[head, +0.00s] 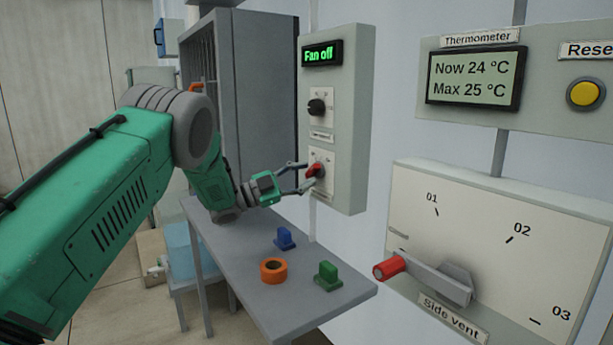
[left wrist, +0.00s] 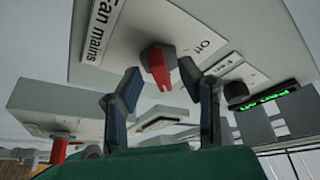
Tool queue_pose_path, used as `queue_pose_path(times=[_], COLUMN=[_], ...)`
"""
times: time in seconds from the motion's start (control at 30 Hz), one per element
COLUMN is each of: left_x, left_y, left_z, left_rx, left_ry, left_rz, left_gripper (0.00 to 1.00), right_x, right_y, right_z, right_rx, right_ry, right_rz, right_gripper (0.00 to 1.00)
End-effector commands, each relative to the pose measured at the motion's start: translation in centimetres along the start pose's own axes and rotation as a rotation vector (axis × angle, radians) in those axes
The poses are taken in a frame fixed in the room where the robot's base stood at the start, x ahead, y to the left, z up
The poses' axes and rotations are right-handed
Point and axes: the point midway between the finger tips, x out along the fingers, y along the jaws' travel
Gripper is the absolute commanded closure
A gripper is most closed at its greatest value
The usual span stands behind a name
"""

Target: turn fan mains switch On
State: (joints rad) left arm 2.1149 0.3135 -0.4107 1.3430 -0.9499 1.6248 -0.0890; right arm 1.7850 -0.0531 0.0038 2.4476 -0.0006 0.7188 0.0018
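The fan mains switch is a red rotary knob (head: 315,170) low on the grey fan box (head: 348,120). In the left wrist view the red knob (left wrist: 159,68) sits on a plate labelled "Fan mains", with "Off" readable beside it. The box's display (head: 322,53) reads "Fan off". My left gripper (head: 304,178) is at the knob, its fingers apart. In the left wrist view the fingers (left wrist: 166,88) stand on either side below the knob, with gaps visible, and hold nothing. My right gripper is in neither view.
A black knob (head: 317,106) is above the red one. A grey shelf (head: 300,297) below holds a blue block (head: 285,238), an orange ring (head: 273,270) and a green block (head: 327,275). The vent panel (head: 490,240) with its red-ended lever (head: 388,267) is to the right.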

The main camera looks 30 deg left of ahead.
Motion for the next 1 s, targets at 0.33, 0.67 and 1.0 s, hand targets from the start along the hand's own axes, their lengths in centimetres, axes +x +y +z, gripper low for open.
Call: queue_pose_path(times=[0.33,0.67,1.0], left_x=[-7.2,-11.2,-11.5], left_y=[-0.1,-0.1,-0.1], left_z=[0.2,0.1,0.1], left_rx=[-0.001,0.001,0.001], left_ry=[-0.002,0.0,0.001], left_rz=[-0.005,-0.003,-0.002], left_gripper=[0.67,0.67,0.67], right_x=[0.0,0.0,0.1], right_y=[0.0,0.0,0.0], right_z=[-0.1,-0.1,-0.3], right_rx=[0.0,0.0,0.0], right_ry=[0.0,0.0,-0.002], right_rz=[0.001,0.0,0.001], right_gripper=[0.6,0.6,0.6])
